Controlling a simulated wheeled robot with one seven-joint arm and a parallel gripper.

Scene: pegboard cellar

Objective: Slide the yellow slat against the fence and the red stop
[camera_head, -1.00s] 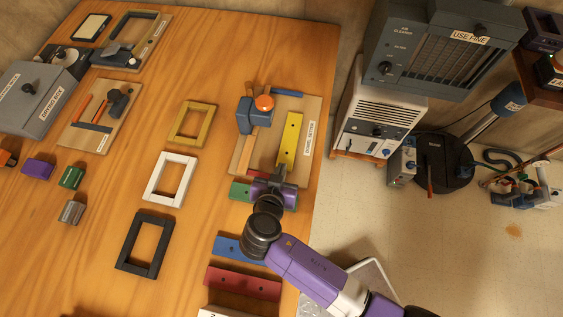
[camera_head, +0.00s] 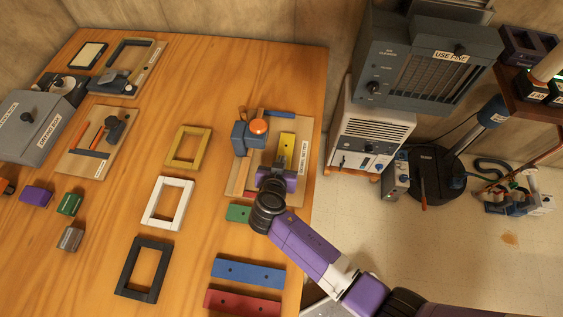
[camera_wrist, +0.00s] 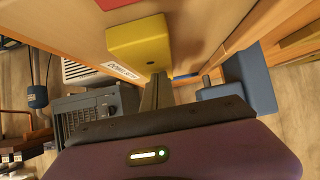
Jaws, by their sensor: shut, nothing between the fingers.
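The yellow slat (camera_head: 287,147) lies on the wooden jig board (camera_head: 304,163), its near part hidden by my gripper. In the wrist view its end with a dark hole (camera_wrist: 140,45) is just ahead of the fingers. My gripper (camera_head: 273,168) is shut and empty, low over the board at the slat's near end; I cannot tell whether it touches. The fence seems to be the light wood strip (camera_head: 244,174) left of the slat, with a gap between them. The red stop (camera_head: 249,194) shows partly at the board's near edge; red also shows at the wrist view's top (camera_wrist: 95,3).
Green (camera_head: 238,212), blue (camera_head: 248,271) and red (camera_head: 242,302) slats lie nearer. The table's right edge is close.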

